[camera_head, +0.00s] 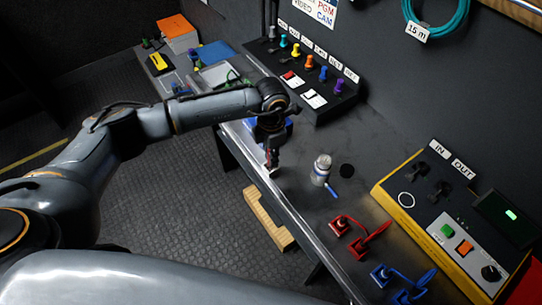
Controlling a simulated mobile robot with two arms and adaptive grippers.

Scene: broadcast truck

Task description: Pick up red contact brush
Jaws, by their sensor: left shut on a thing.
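My left gripper (271,160) points down over the front edge of the grey bench, in the middle of the view. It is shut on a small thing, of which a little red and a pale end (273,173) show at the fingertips. It looks like the red contact brush, but the fingers hide most of it. I cannot tell whether its end touches the bench. My right gripper is not in view.
A white bottle (321,169) with a blue-handled thing (331,190) stands right of the gripper. Red (360,235) and blue (403,283) clamp-like pieces lie nearer. A yellow-sided control box (452,225) is at right. A row of coloured connectors (308,62) stands behind. A wooden step (268,219) is below.

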